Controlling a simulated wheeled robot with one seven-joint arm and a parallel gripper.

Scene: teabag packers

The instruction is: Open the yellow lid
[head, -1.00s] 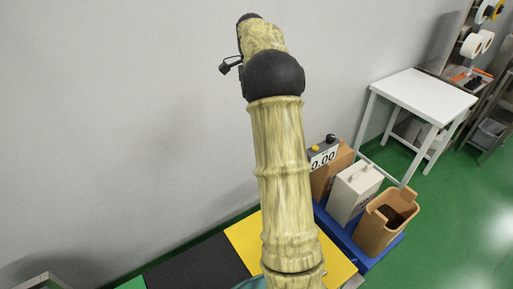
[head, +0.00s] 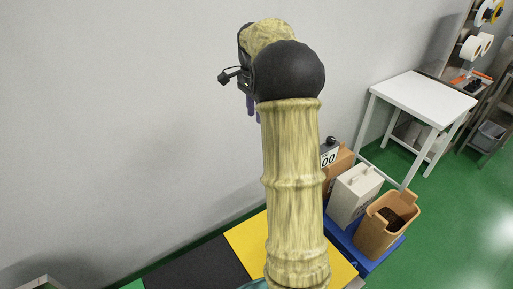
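The yellow lid (head: 246,243) is a flat yellow panel at the bottom centre of the head view, lying flat beside a black panel. My arm crosses in front of it and hides its middle. My gripper (head: 253,106) is high up near the wall, above and well apart from the yellow panel. Its purple fingers point down and show only in part behind the arm's black joint. I cannot tell whether they are open or shut.
A black panel (head: 197,266) lies left of the yellow one. To the right, a blue platform (head: 362,262) holds a white bin (head: 352,198), a tan bin (head: 371,238) with dark contents, and a display box (head: 329,155). A white table (head: 423,97) stands behind. Green floor is open at right.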

